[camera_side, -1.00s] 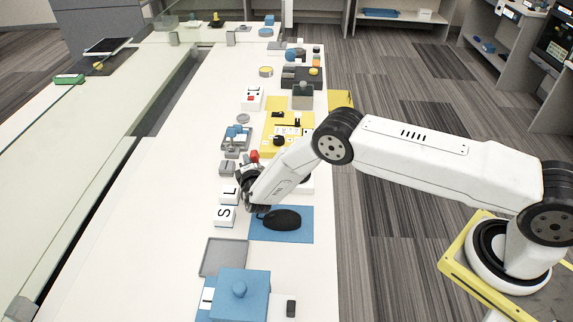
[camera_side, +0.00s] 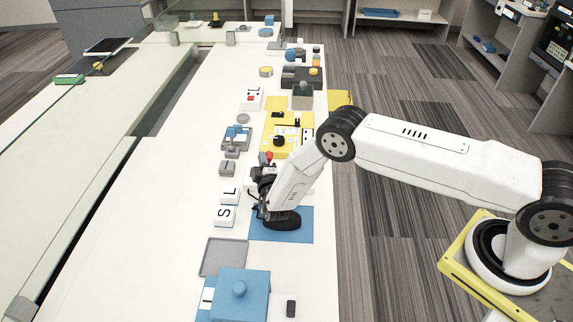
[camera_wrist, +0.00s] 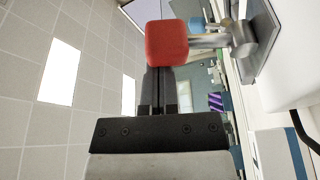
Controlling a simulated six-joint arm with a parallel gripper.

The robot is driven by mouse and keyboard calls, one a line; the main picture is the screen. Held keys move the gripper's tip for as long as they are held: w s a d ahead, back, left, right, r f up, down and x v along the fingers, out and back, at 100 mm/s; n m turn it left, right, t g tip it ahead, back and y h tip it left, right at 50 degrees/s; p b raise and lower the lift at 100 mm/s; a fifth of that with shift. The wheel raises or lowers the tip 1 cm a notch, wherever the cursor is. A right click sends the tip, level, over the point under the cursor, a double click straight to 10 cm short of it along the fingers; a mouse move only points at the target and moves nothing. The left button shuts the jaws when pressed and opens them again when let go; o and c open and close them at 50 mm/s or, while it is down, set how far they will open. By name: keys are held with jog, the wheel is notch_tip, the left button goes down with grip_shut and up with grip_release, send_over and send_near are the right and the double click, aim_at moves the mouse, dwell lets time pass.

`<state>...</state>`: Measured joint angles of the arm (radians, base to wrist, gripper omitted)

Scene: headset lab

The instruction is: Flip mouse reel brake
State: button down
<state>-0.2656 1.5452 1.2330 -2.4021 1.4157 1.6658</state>
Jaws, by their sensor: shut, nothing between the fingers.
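The reel brake's red knob (camera_wrist: 166,44) sits on a metal lever (camera_wrist: 208,41) in the wrist view. The lever runs right to a metal pivot (camera_wrist: 243,40). My gripper (camera_wrist: 165,78) is shut and empty, its fingers just below the knob in the picture and partly hidden by it. I cannot tell whether they touch. In the side view the red knob (camera_side: 268,155) shows just above my dark gripper housing (camera_side: 264,176). The fingertips cannot be made out there.
White blocks marked L (camera_side: 229,195) and S (camera_side: 224,217) stand close left of my gripper. A grey tray (camera_side: 223,257) and a blue box (camera_side: 241,293) lie nearer the camera. A yellow panel (camera_side: 283,130) is beyond. The table's left part is clear.

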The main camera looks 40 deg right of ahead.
jog(key=shift+s+d, duration=0.1)
dwell(0.5)
jog(key=shift+v, duration=5.05)
